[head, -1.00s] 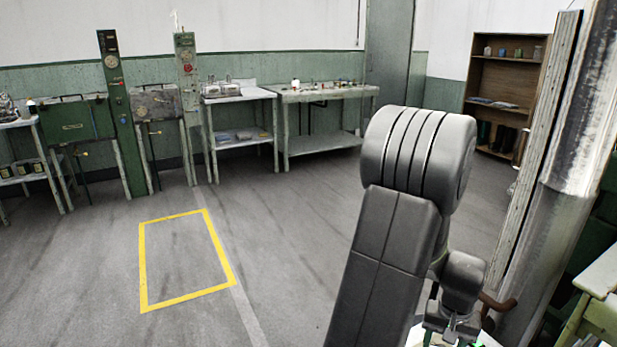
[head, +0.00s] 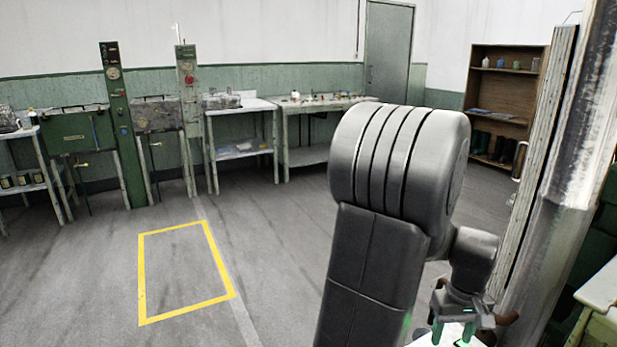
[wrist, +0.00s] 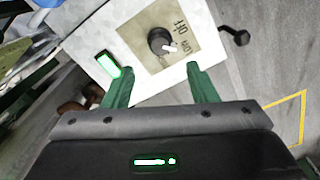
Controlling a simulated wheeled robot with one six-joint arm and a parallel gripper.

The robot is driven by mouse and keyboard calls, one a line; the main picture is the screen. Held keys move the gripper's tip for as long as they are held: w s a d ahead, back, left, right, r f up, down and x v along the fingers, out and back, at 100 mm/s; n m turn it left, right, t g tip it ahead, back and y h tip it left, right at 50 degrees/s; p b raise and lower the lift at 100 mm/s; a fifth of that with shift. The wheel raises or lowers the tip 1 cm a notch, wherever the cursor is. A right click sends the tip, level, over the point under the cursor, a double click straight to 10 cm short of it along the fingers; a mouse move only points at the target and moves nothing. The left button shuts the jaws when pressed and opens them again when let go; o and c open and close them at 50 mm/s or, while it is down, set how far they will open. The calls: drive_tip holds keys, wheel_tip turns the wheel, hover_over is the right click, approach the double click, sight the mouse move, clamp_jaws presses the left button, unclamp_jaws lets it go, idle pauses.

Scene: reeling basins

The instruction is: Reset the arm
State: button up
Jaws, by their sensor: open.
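Beyond the fingers is a white panel (wrist: 103,35) with a dark rotary knob (wrist: 161,41) on a tan plate. The plate carries printed words that look like "Off" and "Low". A lit green-white rectangle (wrist: 108,64) sits on the panel left of the knob. The fingers appear apart from the knob.
A yellow floor rectangle (head: 140,280) lies on open grey floor. A wooden shelf (head: 502,98) stands at the back right. A worn post (head: 575,190) stands close on the right. A dark crank-like handle (wrist: 236,36) juts from the panel.

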drive_tip(key=shift+r+p, duration=0.3)
drive_tip(key=shift+r, duration=1.85)
drive_tip(key=shift+a, duration=0.1)
